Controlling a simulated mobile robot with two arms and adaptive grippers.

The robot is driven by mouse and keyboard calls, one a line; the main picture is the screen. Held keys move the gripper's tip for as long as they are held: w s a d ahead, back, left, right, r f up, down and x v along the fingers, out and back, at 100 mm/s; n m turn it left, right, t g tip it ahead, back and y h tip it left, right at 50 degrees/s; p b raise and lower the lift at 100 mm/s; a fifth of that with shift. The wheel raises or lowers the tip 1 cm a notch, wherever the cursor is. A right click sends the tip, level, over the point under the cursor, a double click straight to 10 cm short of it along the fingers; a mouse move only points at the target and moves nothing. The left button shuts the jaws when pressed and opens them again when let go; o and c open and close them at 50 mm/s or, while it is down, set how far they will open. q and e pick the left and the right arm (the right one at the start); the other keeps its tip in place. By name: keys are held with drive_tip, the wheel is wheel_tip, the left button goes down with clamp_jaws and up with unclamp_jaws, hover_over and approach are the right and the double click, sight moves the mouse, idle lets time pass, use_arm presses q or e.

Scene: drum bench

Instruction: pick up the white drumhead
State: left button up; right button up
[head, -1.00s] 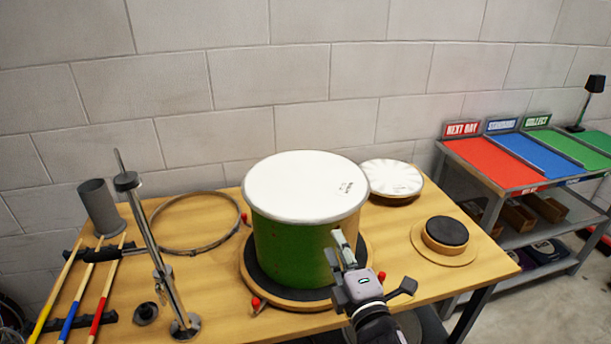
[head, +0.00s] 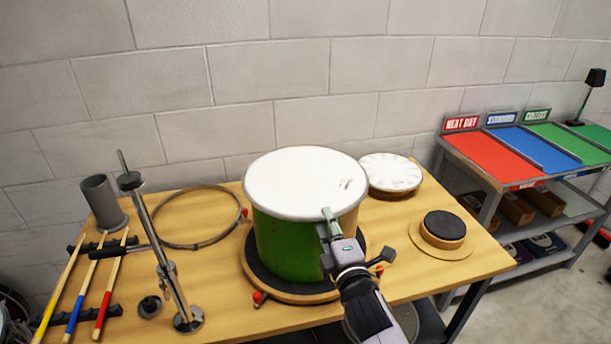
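The white drumhead (head: 300,180) lies flat on top of a green drum (head: 283,247) in the middle of the bench. It has a pale rim and a small dark print near its right side. My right gripper (head: 326,221) is in front of the drum, with a fingertip overlapping the drumhead's front rim in the picture. I cannot tell whether it touches the rim or how far apart the fingers are. The drum's lower right front is hidden behind this gripper. My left gripper is not in view.
The drum stands on a round dark-topped base (head: 252,272) with red knobs. Behind right is another pale disc (head: 390,172); at right, a black pad (head: 444,226). A metal hoop (head: 170,241), a slanted stand (head: 160,240) and coloured sticks (head: 108,290) occupy the left.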

clamp_jaws()
idle(0.6)
